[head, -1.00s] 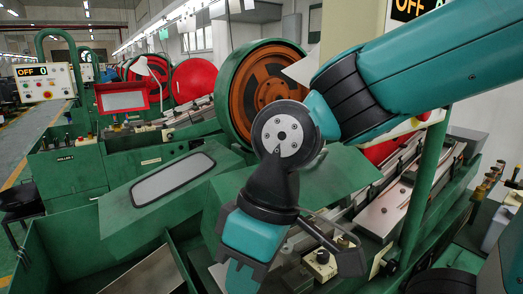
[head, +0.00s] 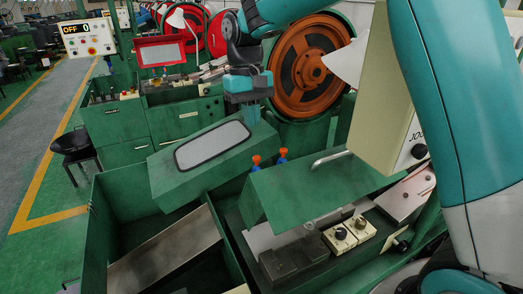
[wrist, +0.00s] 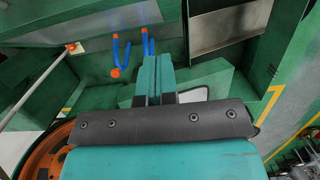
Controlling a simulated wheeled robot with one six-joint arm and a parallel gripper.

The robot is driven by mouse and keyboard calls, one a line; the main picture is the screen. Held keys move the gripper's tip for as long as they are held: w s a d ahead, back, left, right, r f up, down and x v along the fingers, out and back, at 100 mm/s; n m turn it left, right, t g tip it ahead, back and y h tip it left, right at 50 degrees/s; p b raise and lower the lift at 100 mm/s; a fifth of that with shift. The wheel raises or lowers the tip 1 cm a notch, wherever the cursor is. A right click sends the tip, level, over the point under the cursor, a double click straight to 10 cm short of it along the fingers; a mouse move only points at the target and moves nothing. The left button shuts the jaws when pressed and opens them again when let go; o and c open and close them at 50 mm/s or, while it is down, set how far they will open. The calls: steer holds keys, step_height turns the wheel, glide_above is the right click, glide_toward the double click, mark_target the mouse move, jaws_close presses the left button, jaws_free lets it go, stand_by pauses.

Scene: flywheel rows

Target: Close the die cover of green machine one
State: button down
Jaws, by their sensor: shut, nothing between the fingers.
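A green panel (head: 315,190) with a curved metal handle (head: 330,158), which looks like the die cover, slopes in the middle of the head view. A grey die block (head: 292,262) shows uncovered below its front edge. My gripper (head: 250,118) is left of and behind the panel, pointing down above the far end of a green box with a framed window (head: 212,146). In the wrist view its two teal fingers (wrist: 153,78) are together with nothing between them. It is apart from the panel and handle.
Two blue nozzles with orange tips (head: 256,160) stand between the window box and the panel. A control box with knobs (head: 348,234) is at the right. An orange flywheel (head: 305,65) stands behind. An open green bin (head: 150,240) is at the front left.

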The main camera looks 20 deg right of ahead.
steer(key=s+f+p, duration=0.1)
steer(key=f, duration=0.1)
steer(key=s+f+p, duration=0.1)
steer(key=f, duration=0.1)
steer(key=s+f+p, duration=0.1)
steer(key=s+f, duration=0.1)
steer(key=f, duration=0.1)
steer(key=shift+f+p, duration=0.1)
steer(key=shift+p, duration=0.2)
steer(key=shift+s+f, duration=0.35)
steer(key=shift+f, duration=0.1)
